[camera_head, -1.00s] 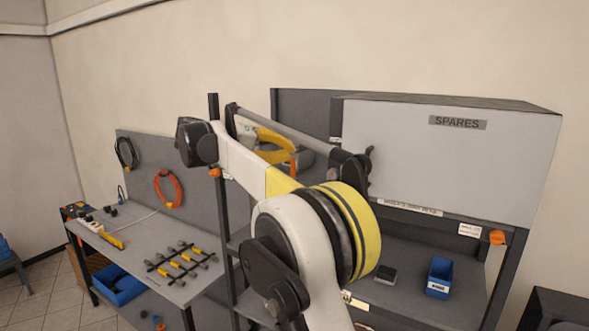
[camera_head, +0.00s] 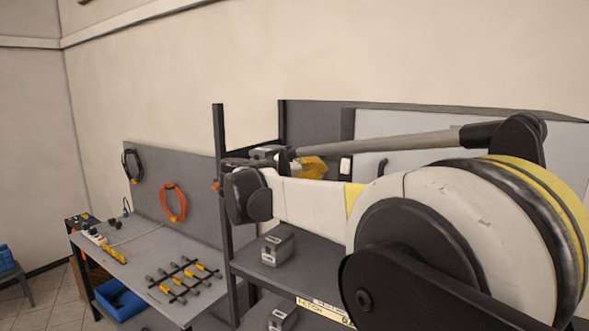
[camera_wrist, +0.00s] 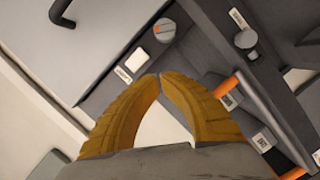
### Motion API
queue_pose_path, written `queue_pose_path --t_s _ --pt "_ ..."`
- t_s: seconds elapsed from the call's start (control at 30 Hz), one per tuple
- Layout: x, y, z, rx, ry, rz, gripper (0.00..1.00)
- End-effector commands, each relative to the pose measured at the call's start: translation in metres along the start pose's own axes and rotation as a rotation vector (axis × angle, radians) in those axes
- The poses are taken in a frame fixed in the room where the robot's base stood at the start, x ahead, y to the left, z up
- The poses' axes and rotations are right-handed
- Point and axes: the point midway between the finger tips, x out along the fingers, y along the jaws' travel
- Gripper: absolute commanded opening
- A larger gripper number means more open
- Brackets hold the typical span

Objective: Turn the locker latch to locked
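The grey locker (camera_head: 570,135) stands at the right in the head view, largely hidden by my arm, with a dark door handle (camera_head: 383,168). In the wrist view the locker door (camera_wrist: 100,35) and its bent handle (camera_wrist: 62,12) are at upper left. A round grey knob with an orange mark (camera_wrist: 164,31) sits on the dark frame beside the door. A second grey knob (camera_wrist: 246,40) is further right; I cannot tell which is the latch. My gripper (camera_wrist: 160,77) has its yellow fingertips together, empty, short of the first knob in the picture. It also shows in the head view (camera_head: 313,167).
A white switch-like block (camera_wrist: 158,54) is beside the marked knob. Orange bars (camera_wrist: 250,95) lie to the right. A shelf with a grey box (camera_head: 278,245) is below my arm. A bench with tools (camera_head: 150,250) stands left.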

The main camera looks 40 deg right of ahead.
Motion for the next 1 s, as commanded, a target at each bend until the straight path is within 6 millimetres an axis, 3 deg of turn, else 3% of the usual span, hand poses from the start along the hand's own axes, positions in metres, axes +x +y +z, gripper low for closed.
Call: queue_pose_path --t_s 0.13,0.4,1.0 --pt "0.026 0.002 0.004 0.000 -0.002 0.001 0.00" --pt "0.032 0.000 0.035 0.000 0.000 0.000 0.00" --pt "0.033 0.000 0.041 0.020 0.000 -0.005 0.00"
